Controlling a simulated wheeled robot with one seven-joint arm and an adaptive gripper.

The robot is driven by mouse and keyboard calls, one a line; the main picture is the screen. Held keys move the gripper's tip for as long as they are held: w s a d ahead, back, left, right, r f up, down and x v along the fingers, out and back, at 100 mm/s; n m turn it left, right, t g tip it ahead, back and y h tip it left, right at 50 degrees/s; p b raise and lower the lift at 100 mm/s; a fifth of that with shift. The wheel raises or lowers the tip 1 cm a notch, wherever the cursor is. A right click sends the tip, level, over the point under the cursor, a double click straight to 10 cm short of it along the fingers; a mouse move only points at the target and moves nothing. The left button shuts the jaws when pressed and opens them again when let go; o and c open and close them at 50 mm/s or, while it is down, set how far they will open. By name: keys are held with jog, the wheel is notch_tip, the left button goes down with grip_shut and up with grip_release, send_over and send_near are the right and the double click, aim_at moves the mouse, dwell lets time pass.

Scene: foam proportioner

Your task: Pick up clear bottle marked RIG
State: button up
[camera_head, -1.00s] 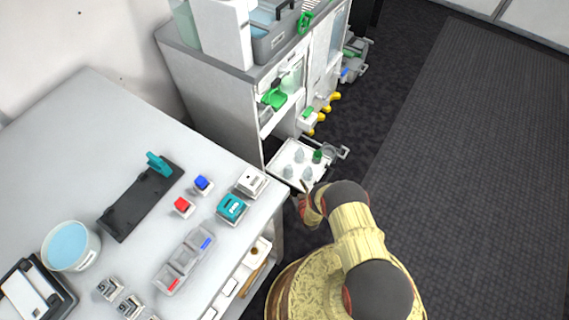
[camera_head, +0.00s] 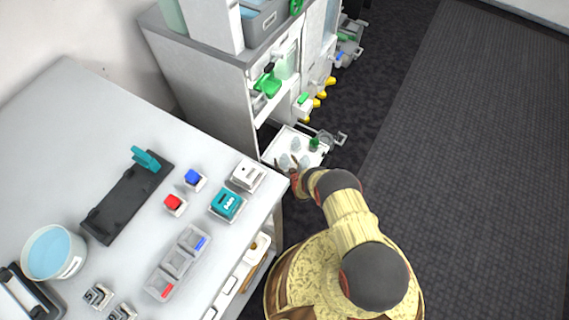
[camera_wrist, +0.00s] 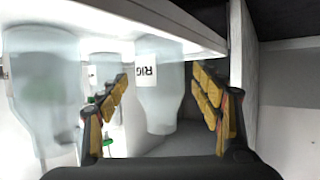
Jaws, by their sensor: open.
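The clear bottle marked RIG (camera_wrist: 160,100) shows in the wrist view, its white label appearing upside down. It lies between the two open fingers of my gripper (camera_wrist: 160,105), farther in than the near finger pads. I cannot tell whether a finger touches it. In the head view my gripper (camera_head: 285,166) is at the pulled-out white tray (camera_head: 277,152), where several clear bottles stand close together. The RIG label cannot be read in the head view. Another clear bottle (camera_wrist: 45,85) stands to the left in the wrist view, with one more partly hidden behind the left finger.
A green item (camera_head: 314,144) stands on the tray's right side. A grey wall (camera_wrist: 240,60) runs close by the right finger. The white counter (camera_head: 110,130) holds a teal box (camera_head: 227,204) and other containers. Open dark floor (camera_head: 450,150) lies to the right.

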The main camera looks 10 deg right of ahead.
jog(key=c, duration=1.1)
jog(key=shift+c, duration=0.7)
